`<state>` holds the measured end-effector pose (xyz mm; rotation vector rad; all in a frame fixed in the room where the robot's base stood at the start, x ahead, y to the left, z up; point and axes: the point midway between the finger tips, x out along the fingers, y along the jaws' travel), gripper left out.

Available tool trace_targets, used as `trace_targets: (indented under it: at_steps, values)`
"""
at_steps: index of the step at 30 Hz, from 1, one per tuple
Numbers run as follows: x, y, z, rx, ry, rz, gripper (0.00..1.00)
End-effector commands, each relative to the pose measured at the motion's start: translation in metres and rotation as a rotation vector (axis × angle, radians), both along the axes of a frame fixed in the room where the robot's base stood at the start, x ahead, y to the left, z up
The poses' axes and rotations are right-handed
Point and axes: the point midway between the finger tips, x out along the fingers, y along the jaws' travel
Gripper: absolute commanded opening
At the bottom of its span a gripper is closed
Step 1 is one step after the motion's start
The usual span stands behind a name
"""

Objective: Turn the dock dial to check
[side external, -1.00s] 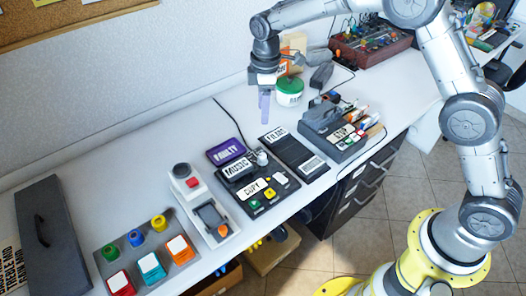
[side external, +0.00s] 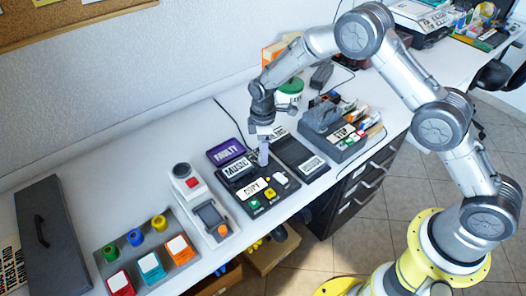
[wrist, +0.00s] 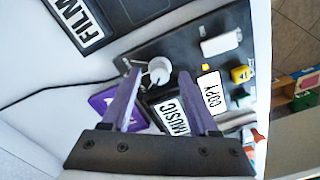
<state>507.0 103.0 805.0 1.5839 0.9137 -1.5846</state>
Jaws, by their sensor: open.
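The dock (wrist: 185,42) is a dark panel with a pale round dial (wrist: 158,72), labels reading MUSIC and COPY, and several small buttons. In the side view the dock (side external: 243,201) lies in the middle of the white table. My gripper (side external: 263,160) points down over its back right corner, where the fingers hide the dial. In the wrist view my open gripper (wrist: 160,76) has one purple finger on either side of the dial. Contact cannot be made out. No check mark can be read around the dial.
A purple case marked FAULTY (side external: 226,151) lies behind the dock. A dark FILMS case (side external: 300,157) lies right of it. A grey unit with a red button (side external: 188,183) stands left. A STOP-marked box (side external: 345,133) stands farther right.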

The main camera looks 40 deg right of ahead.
Motion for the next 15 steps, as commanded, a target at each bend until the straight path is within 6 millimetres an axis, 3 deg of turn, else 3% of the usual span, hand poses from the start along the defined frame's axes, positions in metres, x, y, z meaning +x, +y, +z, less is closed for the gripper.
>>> trace_targets:
  at_steps: [12,15]
  values:
    - [0.0000,0.0000,-0.0087,0.000,0.000,0.000,0.60]
    - [0.0000,0.0000,-0.0086,0.000,0.000,0.000,0.44]
